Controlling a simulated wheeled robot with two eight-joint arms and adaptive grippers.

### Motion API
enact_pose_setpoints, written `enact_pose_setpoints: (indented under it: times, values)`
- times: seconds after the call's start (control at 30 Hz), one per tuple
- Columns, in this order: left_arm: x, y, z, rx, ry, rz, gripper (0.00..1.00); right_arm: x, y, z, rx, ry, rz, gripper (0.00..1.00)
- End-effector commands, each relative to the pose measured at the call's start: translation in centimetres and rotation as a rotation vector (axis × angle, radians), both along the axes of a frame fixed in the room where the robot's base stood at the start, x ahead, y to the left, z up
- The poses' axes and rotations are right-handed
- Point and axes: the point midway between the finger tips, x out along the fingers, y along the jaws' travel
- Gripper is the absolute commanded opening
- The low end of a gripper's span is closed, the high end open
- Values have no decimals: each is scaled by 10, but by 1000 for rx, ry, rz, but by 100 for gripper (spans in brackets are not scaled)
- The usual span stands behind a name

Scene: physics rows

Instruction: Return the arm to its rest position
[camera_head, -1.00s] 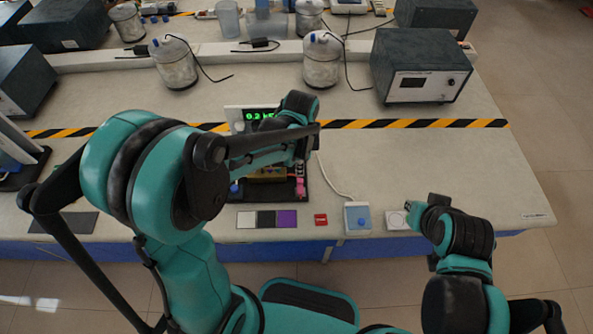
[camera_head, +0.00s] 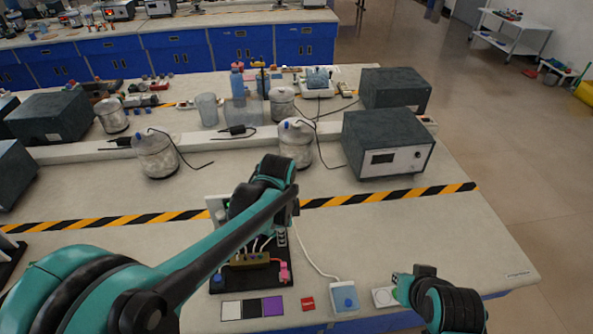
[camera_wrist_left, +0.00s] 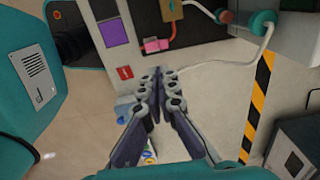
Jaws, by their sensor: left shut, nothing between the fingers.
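My left arm (camera_head: 215,240) comes in from the lower left of the head view and reaches over the bench. Its wrist end (camera_head: 272,172) is above a black board. In the left wrist view my left gripper (camera_wrist_left: 158,80) is shut and empty, with its fingertips together. My right arm (camera_head: 445,305) shows at the lower right of the head view, by the bench's front edge. Its fingers cannot be made out.
The black board (camera_head: 228,280) carries wiring and a pink part. Colour swatches (camera_head: 252,308), a red tag (camera_head: 308,304) and a blue-topped device (camera_head: 345,297) lie near the front edge. A dark instrument box (camera_head: 388,145) and jars (camera_head: 296,143) stand behind the striped tape.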

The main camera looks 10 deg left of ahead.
Motion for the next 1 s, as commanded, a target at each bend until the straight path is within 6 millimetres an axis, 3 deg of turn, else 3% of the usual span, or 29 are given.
enact_pose_setpoints:
  times: [0.27, 0.5, 0.7, 1.0]
  values:
    - [-10, 7, 9, -9, -49, 102, 0, 0, 0, -3, 0, 0, 0, 11]
    - [-49, 31, 33, -96, -252, 546, 0, 0, 0, -11, 0, 0, 0, 11]
    - [-81, 49, 39, -236, -414, 930, 0, 0, 0, -18, 0, 0, 0, 11]
    - [-102, 60, 35, -394, -523, 1228, 0, 0, 0, -22, 0, 0, 0, 11]
